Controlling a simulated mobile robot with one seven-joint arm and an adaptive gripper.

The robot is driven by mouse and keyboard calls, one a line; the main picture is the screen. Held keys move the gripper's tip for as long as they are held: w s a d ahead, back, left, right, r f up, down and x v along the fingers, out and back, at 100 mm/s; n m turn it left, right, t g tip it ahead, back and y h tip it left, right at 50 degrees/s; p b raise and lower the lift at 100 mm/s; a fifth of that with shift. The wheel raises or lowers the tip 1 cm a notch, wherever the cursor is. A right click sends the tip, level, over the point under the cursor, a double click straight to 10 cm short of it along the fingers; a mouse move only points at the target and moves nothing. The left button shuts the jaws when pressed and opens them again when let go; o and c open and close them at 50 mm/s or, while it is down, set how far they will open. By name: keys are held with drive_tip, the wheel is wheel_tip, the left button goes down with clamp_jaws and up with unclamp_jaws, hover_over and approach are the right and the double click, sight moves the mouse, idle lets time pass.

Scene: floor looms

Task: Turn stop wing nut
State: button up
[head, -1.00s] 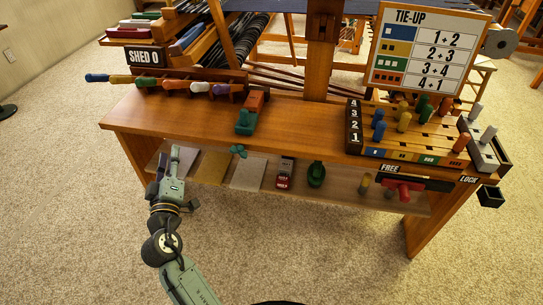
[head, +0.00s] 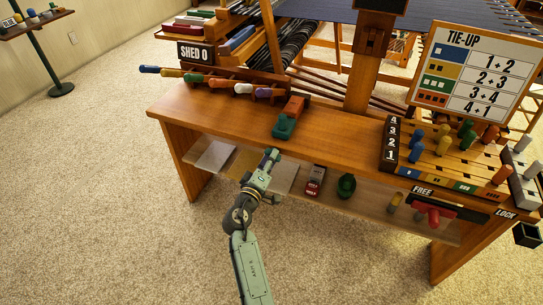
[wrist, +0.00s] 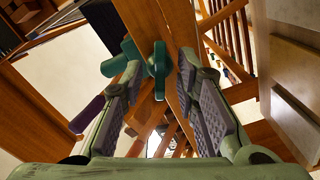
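The green stop wing nut (wrist: 158,66) shows in the wrist view, its wing upright, with a wooden face behind it. My gripper (wrist: 161,68) is open, with one grey-padded finger on each side of the wing nut. Gaps show between the pads and the wing, and I cannot tell how deep the wing sits between the fingertips. In the head view my gripper (head: 270,157) is at the front edge of the bench, below the orange and green block (head: 288,119). It covers the wing nut there.
The wooden bench (head: 215,108) carries a row of coloured handles (head: 222,84) at left and a peg board (head: 455,160) at right. Open carpet lies in front.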

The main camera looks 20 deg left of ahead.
drive_tip(key=shift+w, duration=0.45)
drive_tip(key=shift+c, duration=0.2)
clamp_jaws()
drive_tip(key=shift+d, duration=0.1)
